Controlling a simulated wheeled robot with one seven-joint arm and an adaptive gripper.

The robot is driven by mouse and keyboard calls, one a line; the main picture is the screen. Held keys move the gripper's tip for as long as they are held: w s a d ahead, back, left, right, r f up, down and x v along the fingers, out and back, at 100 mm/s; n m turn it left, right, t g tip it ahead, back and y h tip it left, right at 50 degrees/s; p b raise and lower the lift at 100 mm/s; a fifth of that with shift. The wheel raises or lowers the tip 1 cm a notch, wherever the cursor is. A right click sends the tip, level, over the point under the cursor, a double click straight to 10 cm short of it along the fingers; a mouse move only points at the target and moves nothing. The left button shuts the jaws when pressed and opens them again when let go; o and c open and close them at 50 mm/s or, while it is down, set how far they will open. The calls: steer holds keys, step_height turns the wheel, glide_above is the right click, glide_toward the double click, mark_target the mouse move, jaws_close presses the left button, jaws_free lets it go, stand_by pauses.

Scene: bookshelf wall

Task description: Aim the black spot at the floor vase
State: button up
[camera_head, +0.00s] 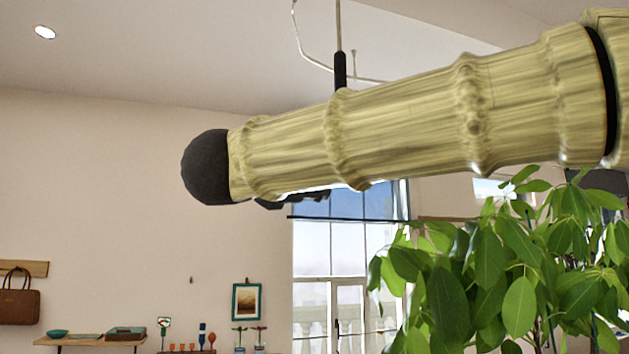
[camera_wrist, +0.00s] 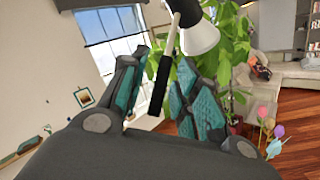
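In the wrist view a black cylinder (camera_wrist: 160,86) hangs on a thin grey stem between the fingers of my gripper (camera_wrist: 163,66). The gripper is open, and neither teal pad clearly touches the cylinder. A lamp head (camera_wrist: 202,38), dark on top and white below, shows just above and right of it. In the head view a black rod (camera_head: 340,70) hangs from the ceiling, its lower end hidden by my arm; the lamp head is not visible there. Colourful tulips (camera_wrist: 268,138) stand at the right in the wrist view. Any vase under them is hidden by my gripper.
A leafy plant (camera_head: 490,285) fills the lower right of the head view and shows behind the right finger (camera_wrist: 225,55). A curved ceiling rail (camera_head: 310,50) runs above my arm. A sofa (camera_wrist: 290,82) stands at right. A shelf (camera_head: 90,340) is low at left.

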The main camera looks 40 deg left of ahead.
steer(key=v, duration=0.7)
steer(key=shift+s, duration=0.25)
steer(key=shift+f, duration=0.1)
stand_by(0.5)
